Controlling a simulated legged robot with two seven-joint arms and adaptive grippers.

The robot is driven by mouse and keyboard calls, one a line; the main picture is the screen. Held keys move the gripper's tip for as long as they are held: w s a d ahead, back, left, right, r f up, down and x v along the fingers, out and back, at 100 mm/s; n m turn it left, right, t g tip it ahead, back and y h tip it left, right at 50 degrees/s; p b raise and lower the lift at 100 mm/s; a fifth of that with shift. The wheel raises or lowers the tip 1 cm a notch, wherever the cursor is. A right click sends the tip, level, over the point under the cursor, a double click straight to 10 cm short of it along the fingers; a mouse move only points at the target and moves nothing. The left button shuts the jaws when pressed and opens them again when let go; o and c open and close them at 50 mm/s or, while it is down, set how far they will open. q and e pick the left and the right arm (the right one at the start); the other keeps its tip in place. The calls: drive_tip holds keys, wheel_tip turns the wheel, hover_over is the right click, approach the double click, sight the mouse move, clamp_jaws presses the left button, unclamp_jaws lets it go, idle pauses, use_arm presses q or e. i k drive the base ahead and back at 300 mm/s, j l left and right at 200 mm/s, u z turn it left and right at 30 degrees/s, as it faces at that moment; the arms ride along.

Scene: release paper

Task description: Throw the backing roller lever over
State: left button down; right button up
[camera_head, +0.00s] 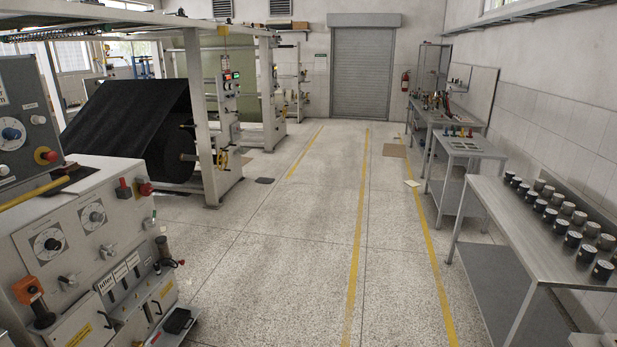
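A grey machine console (150,175) fills the lower left of the head view. An orange-headed lever or handle (27,290) with a dark round base stands at its left front. A red knob (124,188) and a red button (145,189) sit at its upper right edge. A dark cylindrical handle (163,247) is at its right end. Neither of my grippers is in view.
A machine with a large black roll (125,125) stands behind the console. A bench (500,215) with several dark cylinders and further tables line the right wall. The speckled floor between the yellow lines (357,230) is clear up to the roller shutter (362,72).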

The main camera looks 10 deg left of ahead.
sight(152, 225)
drive_tip(key=i+u, duration=0.25)
drive_tip(key=i, duration=0.3)
drive_tip(key=i+u, duration=0.25)
drive_tip(key=i, duration=0.35)
drive_tip(key=i+l+u, duration=0.25)
drive_tip(key=i, duration=0.3)
drive_tip(key=i+l+u, duration=0.2)
drive_tip(key=i, duration=0.4)
drive_tip(key=i+u, duration=0.25)
drive_tip(key=i, duration=0.35)
drive_tip(key=i+l+u, duration=0.1)
drive_tip(key=i+u, duration=0.15)
drive_tip(key=i, duration=0.35)
drive_tip(key=i+l+u, duration=0.3)
drive_tip(key=i, duration=0.25)
